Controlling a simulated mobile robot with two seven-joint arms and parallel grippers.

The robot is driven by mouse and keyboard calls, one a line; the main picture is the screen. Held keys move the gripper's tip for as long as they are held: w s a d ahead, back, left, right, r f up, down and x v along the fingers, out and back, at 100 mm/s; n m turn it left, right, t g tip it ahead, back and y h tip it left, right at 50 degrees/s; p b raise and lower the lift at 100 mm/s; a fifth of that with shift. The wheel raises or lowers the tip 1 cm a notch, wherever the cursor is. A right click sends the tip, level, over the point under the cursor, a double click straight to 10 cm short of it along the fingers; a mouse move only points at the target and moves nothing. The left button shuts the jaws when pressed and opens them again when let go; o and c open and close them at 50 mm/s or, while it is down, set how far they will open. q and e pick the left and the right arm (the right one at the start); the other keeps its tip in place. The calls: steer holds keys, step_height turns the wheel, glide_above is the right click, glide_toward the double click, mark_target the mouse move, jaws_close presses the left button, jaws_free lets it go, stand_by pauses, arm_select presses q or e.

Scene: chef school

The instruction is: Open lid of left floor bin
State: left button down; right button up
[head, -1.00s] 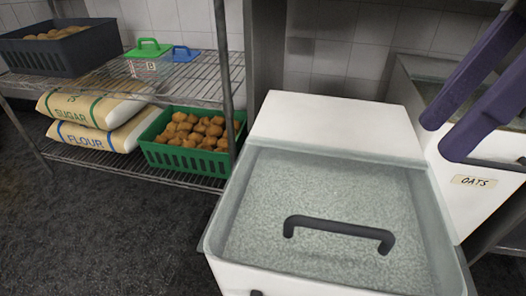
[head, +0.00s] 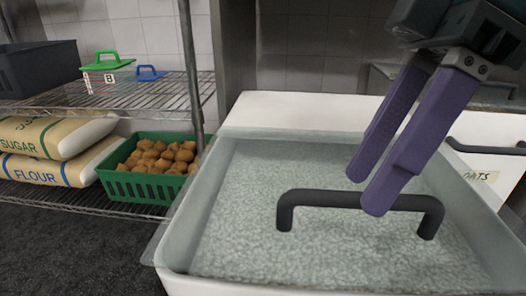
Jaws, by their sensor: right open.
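The left floor bin (head: 215,286) is a white box in the lower right of the head view. Its clear lid (head: 186,225) is down over pale grains. A dark bar handle (head: 318,198) stands on the lid. My right gripper (head: 368,192) comes in from the upper right with two purple fingers pointing down. It is open and empty. Its fingertips overlap the right half of the handle in the picture, one in front of the bar; I cannot tell if they touch it. My left gripper is not in view.
A second bin labelled oats (head: 483,177) stands close on the right, partly hidden. A wire shelf (head: 120,98) on the left holds a green crate (head: 145,188) of brown potato-like items, a sugar sack (head: 30,142) and a flour sack (head: 45,172). Dark floor (head: 80,245) is clear at lower left.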

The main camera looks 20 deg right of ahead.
steer(key=shift+a+f, duration=0.15)
steer(key=shift+f, duration=0.2)
jaws_close()
stand_by(1.2)
